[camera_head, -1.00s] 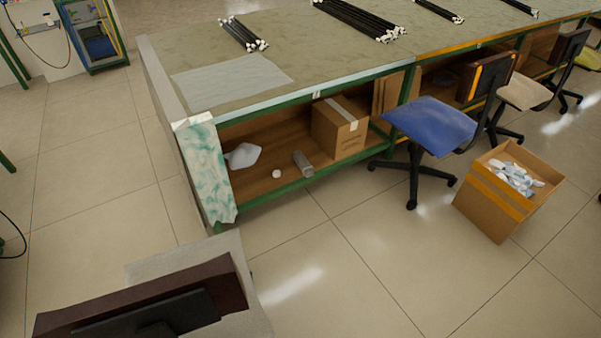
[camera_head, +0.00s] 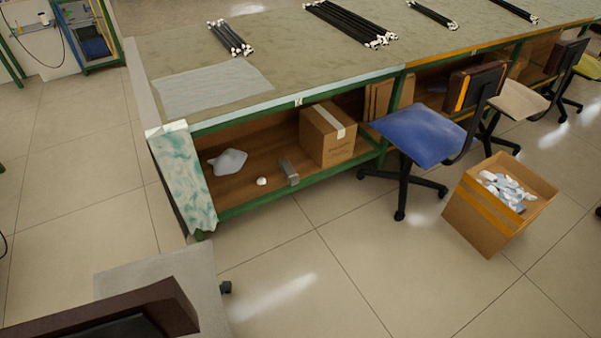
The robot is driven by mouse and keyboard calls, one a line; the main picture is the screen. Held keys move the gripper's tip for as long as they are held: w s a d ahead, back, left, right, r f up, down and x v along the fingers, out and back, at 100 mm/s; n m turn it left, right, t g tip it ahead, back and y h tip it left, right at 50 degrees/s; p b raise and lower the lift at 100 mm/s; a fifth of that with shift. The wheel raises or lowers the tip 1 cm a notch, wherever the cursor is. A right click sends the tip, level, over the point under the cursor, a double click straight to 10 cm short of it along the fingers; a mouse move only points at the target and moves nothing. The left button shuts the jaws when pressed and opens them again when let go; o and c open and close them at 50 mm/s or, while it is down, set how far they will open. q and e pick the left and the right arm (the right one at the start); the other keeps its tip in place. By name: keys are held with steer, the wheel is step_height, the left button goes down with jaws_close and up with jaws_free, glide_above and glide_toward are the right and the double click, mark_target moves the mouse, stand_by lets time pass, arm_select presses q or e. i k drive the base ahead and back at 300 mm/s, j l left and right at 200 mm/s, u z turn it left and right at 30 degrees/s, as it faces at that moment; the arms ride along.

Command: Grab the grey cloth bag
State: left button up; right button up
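A small grey, soft-looking item that looks like the grey cloth bag (camera_head: 228,161) lies on the brown lower shelf (camera_head: 245,188) of the workbench, near its left end. A small white round item (camera_head: 262,181) and a grey metal-looking block (camera_head: 289,172) lie to its right on the same shelf. Neither of my grippers is in view.
A cardboard box (camera_head: 328,135) stands farther right on the shelf. A white-green cloth (camera_head: 183,178) hangs at the bench's left end. A blue chair (camera_head: 418,136) and an open carton (camera_head: 490,220) stand at right. A chair (camera_head: 110,312) fills the lower left. Floor between is clear.

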mark_target(293, 179)
steer(key=i+l, duration=0.15)
steer(key=l, duration=0.25)
steer(key=i+l+z, duration=0.15)
steer(key=l, duration=0.2)
steer(key=i+l, duration=0.2)
steer(key=l, duration=0.2)
steer(key=i+l+z, duration=0.1)
steer(key=l, duration=0.25)
